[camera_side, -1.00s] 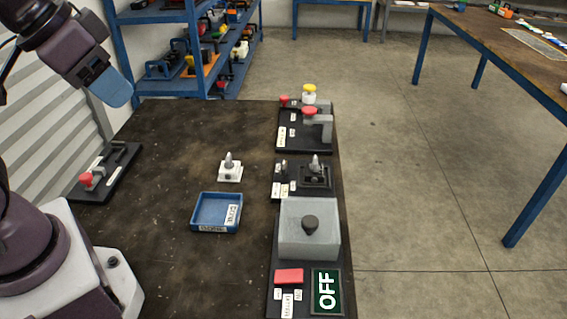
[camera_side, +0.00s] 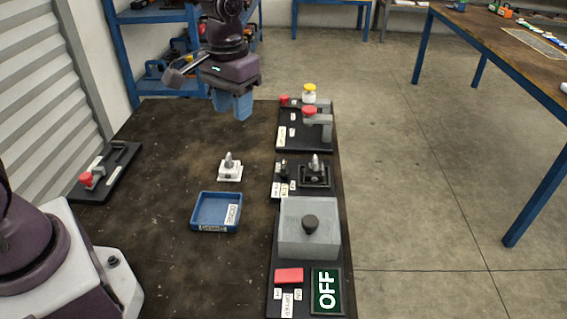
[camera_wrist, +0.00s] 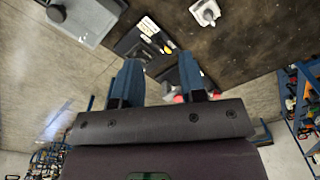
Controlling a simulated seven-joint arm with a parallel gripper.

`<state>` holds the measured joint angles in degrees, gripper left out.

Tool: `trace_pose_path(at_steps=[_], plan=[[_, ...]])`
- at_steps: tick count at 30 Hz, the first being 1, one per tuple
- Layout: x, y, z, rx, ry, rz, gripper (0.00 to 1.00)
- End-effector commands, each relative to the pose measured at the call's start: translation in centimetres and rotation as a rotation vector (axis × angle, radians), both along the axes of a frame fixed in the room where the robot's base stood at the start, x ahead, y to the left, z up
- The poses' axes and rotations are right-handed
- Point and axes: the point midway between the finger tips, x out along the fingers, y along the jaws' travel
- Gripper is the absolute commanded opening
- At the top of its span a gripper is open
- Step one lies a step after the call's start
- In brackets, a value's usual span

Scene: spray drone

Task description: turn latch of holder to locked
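My gripper (camera_side: 232,108) hangs above the far part of the dark table, left of a black plate with red knobs (camera_side: 310,111) and a yellow-capped white bottle (camera_side: 309,94). Its blue fingers stand apart with nothing between them in the wrist view (camera_wrist: 160,80). A small black holder plate (camera_side: 314,180) carries a grey nozzle-like piece (camera_side: 315,163), with a small upright part (camera_side: 284,171) and labels to its left. I cannot tell for certain which part is the latch. In the wrist view, my fingers partly hide the red-knobbed plate.
A white-based nozzle piece (camera_side: 229,170) stands mid-table, behind a blue tray (camera_side: 217,196). A grey box with a black knob (camera_side: 296,243), a red block (camera_side: 289,275) and an OFF panel (camera_side: 327,291) are nearer. Another red-knobbed plate (camera_side: 118,172) lies left.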

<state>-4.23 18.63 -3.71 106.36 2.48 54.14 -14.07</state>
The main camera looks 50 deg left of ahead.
Motion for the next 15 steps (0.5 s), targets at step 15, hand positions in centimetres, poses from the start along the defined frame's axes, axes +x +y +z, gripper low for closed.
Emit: trace_pose_path(at_steps=[15], plan=[[12.9, 0.8, -8.3, -0.022, 0.005, 0.486, 0.38]])
